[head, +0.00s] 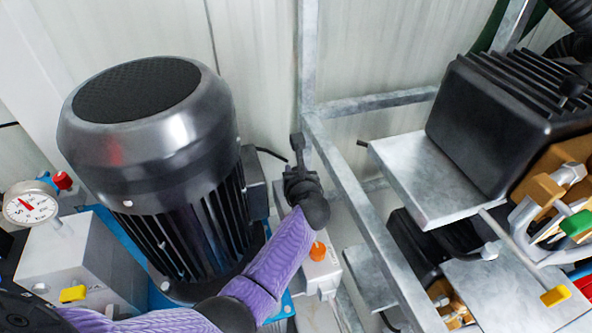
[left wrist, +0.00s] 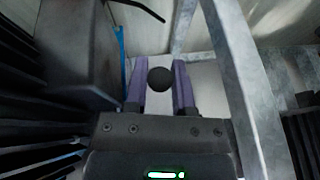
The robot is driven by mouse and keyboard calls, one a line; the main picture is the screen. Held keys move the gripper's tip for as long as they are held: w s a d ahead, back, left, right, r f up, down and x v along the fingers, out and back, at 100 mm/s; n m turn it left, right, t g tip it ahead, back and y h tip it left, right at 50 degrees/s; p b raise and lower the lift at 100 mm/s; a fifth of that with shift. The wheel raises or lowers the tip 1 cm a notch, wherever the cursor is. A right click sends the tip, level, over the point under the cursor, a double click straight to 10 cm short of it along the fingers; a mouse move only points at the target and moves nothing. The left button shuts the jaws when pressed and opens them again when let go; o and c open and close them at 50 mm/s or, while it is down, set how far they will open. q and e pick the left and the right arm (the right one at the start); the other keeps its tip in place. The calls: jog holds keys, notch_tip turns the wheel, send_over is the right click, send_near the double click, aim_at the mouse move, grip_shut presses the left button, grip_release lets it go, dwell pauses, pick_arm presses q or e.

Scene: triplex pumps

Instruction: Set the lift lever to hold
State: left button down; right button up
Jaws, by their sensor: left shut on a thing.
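The lift lever shows as a round black knob (left wrist: 161,79) between the two purple-grey fingers in the left wrist view. My left gripper (left wrist: 160,88) is shut on this knob, with one finger on each side of it. The lever's shaft and pivot are hidden, so its set position cannot be read. In the head view my left gripper (head: 298,155) reaches up between the big motor and the metal frame. My right gripper is not in view.
A large black motor (head: 150,140) stands left of my arm. A galvanized frame (head: 350,190) runs close on the right. A box with an orange button (head: 317,251) is below my wrist. A pressure gauge (head: 30,208) is far left; another black motor (head: 500,125) is right.

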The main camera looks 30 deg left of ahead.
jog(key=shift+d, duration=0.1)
pick_arm(q)
jog(key=shift+r, duration=0.15)
jog(key=r+p, duration=0.1)
jog(key=p, duration=0.1)
jog(key=w+a+r+g+h+p, duration=0.1)
jog(key=p, duration=0.1)
jog(key=shift+w+a+f+g+h+p, duration=0.25)
jog(key=shift+w+a+g+h, duration=0.15)
jog(key=shift+a+h, duration=0.05)
jog(key=shift+w+a+f+g+h+p, duration=0.25)
jog(key=shift+w+a+g+h, duration=0.1)
jog(key=shift+a+g+h, duration=0.1)
jog(key=shift+w+a+f+g, duration=0.1)
jog(key=shift+w+a+g, duration=0.1)
jog(key=shift+g, duration=0.15)
jog(key=shift+w+a+h, duration=0.1)
jog(key=shift+h, duration=0.3)
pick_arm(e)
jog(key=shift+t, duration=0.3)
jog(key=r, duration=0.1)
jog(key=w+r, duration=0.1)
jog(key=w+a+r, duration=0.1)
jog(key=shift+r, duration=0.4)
pick_arm(q)
jog(key=shift+c, duration=2.2)
grip_release()
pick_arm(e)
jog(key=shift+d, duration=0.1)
